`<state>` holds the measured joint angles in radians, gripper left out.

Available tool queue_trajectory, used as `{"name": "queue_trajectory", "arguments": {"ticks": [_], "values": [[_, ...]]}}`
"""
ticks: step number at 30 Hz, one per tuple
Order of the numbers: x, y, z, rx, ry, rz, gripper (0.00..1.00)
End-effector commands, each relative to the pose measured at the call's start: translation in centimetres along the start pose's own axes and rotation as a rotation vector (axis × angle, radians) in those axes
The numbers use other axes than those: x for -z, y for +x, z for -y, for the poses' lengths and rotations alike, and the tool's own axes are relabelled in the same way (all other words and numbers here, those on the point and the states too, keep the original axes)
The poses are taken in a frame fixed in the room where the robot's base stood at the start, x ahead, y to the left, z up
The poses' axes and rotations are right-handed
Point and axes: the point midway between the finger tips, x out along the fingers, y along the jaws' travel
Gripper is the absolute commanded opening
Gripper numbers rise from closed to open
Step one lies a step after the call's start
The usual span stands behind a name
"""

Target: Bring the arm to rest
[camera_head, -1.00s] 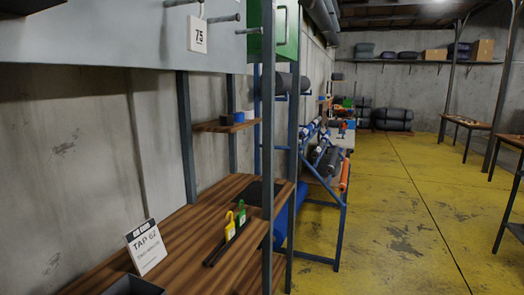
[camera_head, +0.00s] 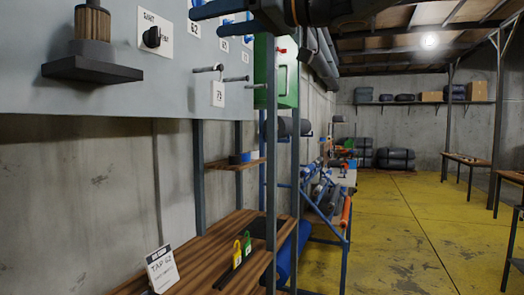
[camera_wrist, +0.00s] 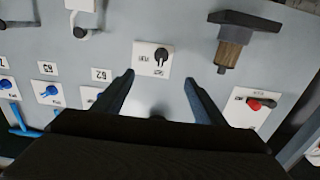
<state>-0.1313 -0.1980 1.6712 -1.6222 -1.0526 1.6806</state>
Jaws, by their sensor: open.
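My gripper (camera_wrist: 158,79) is open and empty in the wrist view, its two dark blue fingers spread apart in front of a grey panel (camera_wrist: 120,40). Between and beyond the fingertips is a black knob on a white plate (camera_wrist: 162,59). I cannot tell how far the tips are from the panel. In the head view my dark arm and blue gripper fingers show at the top edge, in front of the panel (camera_head: 60,85); much of the arm is cut off. The same knob (camera_head: 152,37) shows left of the fingers.
A brass-coloured fitting with a black base (camera_head: 92,25) juts from the panel. Metal pegs (camera_head: 208,69) stick out near a green cabinet (camera_head: 287,70). Yellow floor (camera_head: 400,230) is open at right.

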Motion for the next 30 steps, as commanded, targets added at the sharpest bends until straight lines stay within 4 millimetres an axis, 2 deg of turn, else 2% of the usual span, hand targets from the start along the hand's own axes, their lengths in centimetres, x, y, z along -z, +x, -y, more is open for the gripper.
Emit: {"name": "queue_trajectory", "arguments": {"ticks": [11, 17, 20, 23, 27, 29, 30], "values": [[-4.1, -0.4, -6.6, -0.175, 0.019, -0.071, 0.65], [-8.2, -1.1, -11.3, -0.318, 0.040, -0.091, 0.65], [-11.2, -1.8, -14.0, -0.411, 0.058, -0.087, 0.65], [-15.7, -3.2, -17.3, -0.530, 0.084, -0.060, 0.65], [-23.8, -6.1, -21.5, -0.716, 0.135, 0.027, 0.65], [-27.6, -7.6, -22.8, -0.787, 0.161, 0.079, 0.65], [-30.0, -8.6, -23.4, -0.831, 0.179, 0.116, 0.65]]}}
